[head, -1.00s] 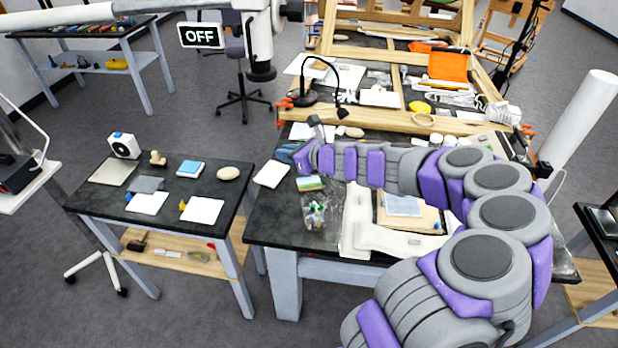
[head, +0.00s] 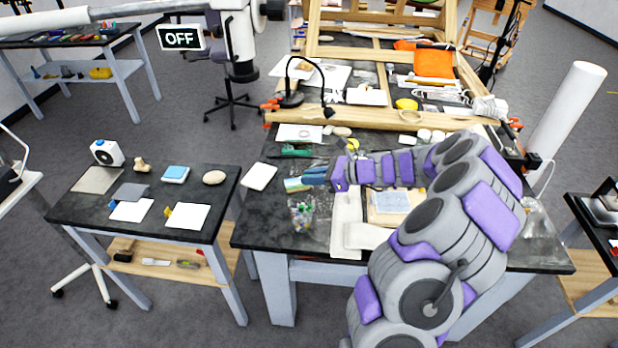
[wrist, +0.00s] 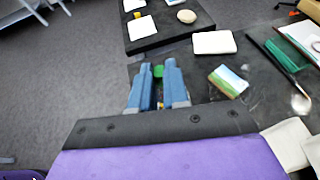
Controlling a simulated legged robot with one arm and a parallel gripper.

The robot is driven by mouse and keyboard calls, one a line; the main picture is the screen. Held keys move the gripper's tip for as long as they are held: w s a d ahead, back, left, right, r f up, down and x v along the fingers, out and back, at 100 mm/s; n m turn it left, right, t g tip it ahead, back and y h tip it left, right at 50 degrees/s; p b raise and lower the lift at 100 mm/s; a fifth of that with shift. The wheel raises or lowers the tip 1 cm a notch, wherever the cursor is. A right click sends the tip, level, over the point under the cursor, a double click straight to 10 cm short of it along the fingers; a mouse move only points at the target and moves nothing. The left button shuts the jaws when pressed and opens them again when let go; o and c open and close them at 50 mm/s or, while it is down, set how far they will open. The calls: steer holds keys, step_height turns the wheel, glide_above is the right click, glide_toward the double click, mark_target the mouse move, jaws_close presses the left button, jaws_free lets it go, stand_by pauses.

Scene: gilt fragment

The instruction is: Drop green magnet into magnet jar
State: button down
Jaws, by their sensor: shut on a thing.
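The magnet jar (head: 302,214) is a clear container with small coloured pieces in it, near the front left edge of the middle table. My gripper (head: 308,176) is just behind the jar in the head view, with its blue fingers pointing left. In the wrist view my gripper (wrist: 158,72) is shut on the small green magnet (wrist: 158,71), which shows between the fingertips. The magnet cannot be made out in the head view. The jar cannot be clearly told in the wrist view, where the gripper covers much of the table.
A small painted card (head: 296,185) lies close to my fingers, and a white block (head: 259,176) lies left of it. A green item (head: 296,151) lies behind. A side table (head: 75,208) with papers stands at the left, past a gap. White cloth (head: 347,215) lies right of the jar.

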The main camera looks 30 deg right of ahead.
steer(key=f+b, duration=0.1)
steer(key=d+f+b, duration=0.1)
steer(key=f+b, duration=0.1)
steer(key=shift+f, duration=0.25)
steer(key=shift+a+f+b, duration=0.35)
steer(key=shift+a+b, duration=0.2)
steer(key=shift+a, duration=0.15)
steer(key=c, duration=1.6)
jaws_free()
steer(key=shift+d, duration=0.15)
steer(key=o, duration=0.3)
steer(key=shift+d, duration=0.35)
steer(key=shift+o, duration=1.3)
steer(key=p+v, duration=0.4)
steer(key=v, duration=1.3)
